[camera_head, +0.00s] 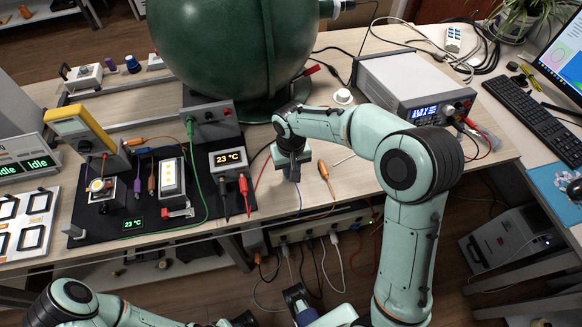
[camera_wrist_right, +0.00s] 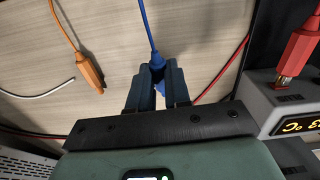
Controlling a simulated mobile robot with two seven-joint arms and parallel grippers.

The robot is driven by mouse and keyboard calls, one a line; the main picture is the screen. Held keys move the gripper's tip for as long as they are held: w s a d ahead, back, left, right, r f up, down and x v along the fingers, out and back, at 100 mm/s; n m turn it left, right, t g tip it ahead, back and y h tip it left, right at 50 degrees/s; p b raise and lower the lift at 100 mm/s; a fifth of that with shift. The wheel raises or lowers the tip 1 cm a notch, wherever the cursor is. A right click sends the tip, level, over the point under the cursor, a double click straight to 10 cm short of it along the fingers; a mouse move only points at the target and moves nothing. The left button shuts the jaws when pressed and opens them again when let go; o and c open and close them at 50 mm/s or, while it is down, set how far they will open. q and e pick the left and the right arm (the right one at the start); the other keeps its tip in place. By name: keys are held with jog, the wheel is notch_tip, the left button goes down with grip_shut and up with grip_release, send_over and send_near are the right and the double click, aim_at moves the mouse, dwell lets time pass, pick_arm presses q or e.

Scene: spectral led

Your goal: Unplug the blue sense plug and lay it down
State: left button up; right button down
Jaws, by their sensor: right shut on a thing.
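My right gripper (camera_head: 291,174) is low over the bare wood of the table, to the right of the small 23 °C meter (camera_head: 228,160). In the right wrist view, its two fingers (camera_wrist_right: 158,90) are shut on the blue sense plug (camera_wrist_right: 157,68). The plug's blue cable runs away from the fingers toward the top of that view. The plug's tip is hidden between the fingers, and I cannot tell whether it touches the table. My left gripper (camera_head: 298,303) is at the bottom edge of the head view, below the table front; its jaw opening is unclear.
An orange plug (camera_wrist_right: 88,72) lies on the table beside my right gripper. A red plug (camera_wrist_right: 298,52) sits in the meter on the other side. The green sphere (camera_head: 232,45) stands behind, and the power supply (camera_head: 415,88) stands to the right. Several cables cross the tabletop.

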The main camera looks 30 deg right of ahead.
jog(key=shift+f+b, duration=0.75)
jog(key=shift+f, duration=0.5)
jog(key=c, duration=1)
grip_release()
jog(key=shift+r, duration=0.1)
jog(key=shift+r+p, duration=1.3)
jog(key=shift+r, duration=0.2)
notch_tip(320, 180, up, 13)
jog(key=p, duration=0.1)
jog(key=shift+r+p, duration=0.15)
jog(key=shift+p, duration=0.15)
